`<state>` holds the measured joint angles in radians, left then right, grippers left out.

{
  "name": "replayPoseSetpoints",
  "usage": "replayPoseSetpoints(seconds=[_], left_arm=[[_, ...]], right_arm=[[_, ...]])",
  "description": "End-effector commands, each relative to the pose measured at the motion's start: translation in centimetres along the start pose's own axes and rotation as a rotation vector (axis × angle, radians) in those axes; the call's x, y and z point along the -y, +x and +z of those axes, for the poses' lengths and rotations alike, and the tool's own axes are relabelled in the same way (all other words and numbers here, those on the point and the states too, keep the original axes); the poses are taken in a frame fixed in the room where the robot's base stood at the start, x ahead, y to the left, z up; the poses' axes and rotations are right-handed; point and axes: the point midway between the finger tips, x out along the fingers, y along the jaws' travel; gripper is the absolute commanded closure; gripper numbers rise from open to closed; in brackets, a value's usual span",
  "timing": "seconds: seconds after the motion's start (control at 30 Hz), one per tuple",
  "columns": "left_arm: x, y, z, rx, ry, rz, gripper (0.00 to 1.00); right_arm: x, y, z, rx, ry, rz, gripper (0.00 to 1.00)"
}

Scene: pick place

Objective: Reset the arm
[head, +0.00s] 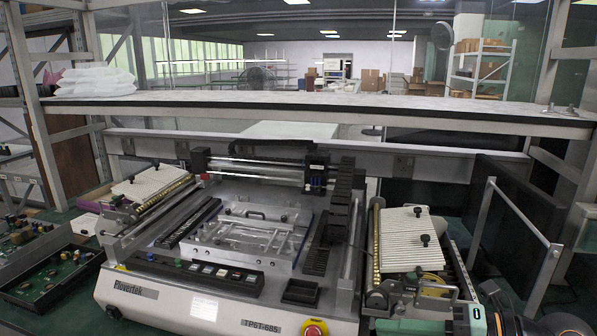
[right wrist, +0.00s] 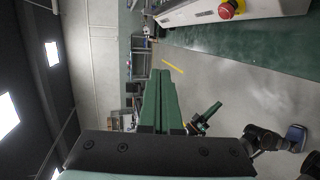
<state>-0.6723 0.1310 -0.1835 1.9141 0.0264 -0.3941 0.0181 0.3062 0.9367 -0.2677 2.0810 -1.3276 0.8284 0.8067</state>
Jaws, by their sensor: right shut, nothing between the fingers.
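My right gripper (right wrist: 161,78) shows in the right wrist view as two long green fingers lying side by side, shut with nothing between them. They stand out from a dark mounting plate, apart from the white machine at the upper right. In the head view only pieces of my right arm show at the lower right corner, beside the front right of the machine; the fingertips cannot be made out there. My left gripper is not to be seen in the head view.
A white benchtop machine (head: 215,310) with a red stop button (head: 314,328) fills the middle. The button also shows in the right wrist view (right wrist: 232,9). A circuit-board tray (head: 50,275) lies left. A metal rail (head: 523,222) stands right. A shelf (head: 330,107) spans above.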

Motion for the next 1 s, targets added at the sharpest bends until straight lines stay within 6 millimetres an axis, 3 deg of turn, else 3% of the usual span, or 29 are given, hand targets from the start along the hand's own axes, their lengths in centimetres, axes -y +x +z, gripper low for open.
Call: replayPoseSetpoints(seconds=[0.03, 0.13, 0.23, 0.33, 0.4, 0.47, 0.5, 0.6, 0.7, 0.83, 1.0], left_arm=[[0.0, -0.1, -0.1, 0.0, 0.0, 0.0, 1.0], [0.0, -0.2, -0.1, 0.001, 0.0, 0.0, 1.0], [-0.1, -0.3, -0.2, 0.002, 0.0, 0.0, 1.0], [-0.1, -0.4, -0.2, 0.002, 0.0, 0.0, 1.0], [-0.1, -0.4, -0.2, 0.003, -0.001, 0.001, 1.0], [-0.1, -0.5, -0.2, 0.004, -0.001, 0.001, 1.0], [-0.1, -0.5, -0.2, 0.005, -0.001, 0.001, 1.0], [-0.1, -0.6, -0.2, 0.006, -0.001, 0.001, 1.0], [-0.1, -0.6, -0.2, 0.006, -0.001, 0.001, 1.0], [-0.1, -0.6, -0.2, 0.006, -0.001, 0.001, 1.0], [-0.1, -0.7, -0.2, 0.006, -0.001, 0.001, 1.0]], right_arm=[[0.0, 1.1, -0.8, -0.011, 0.112, 0.127, 1.0], [0.3, 2.1, -0.6, 0.043, 0.349, 0.367, 1.0], [3.1, 2.0, 0.9, 0.18, 0.623, 0.548, 1.0], [9.0, 1.6, 2.0, 0.376, 0.924, 0.646, 1.0], [14.4, 1.3, 1.6, 0.525, 1.135, 0.658, 1.0], [18.8, 1.2, 0.4, 0.637, 1.294, 0.64, 1.0], [21.6, 1.1, -0.8, 0.706, 1.394, 0.617, 1.0], [27.7, 1.1, -4.5, 0.847, 1.612, 0.536, 1.0], [32.1, 1.2, -8.6, 0.944, 1.783, 0.447, 1.0], [35.2, 1.4, -12.6, 1.011, 1.925, 0.356, 1.0], [36.3, 1.5, -14.5, 1.034, 1.985, 0.314, 1.0]])
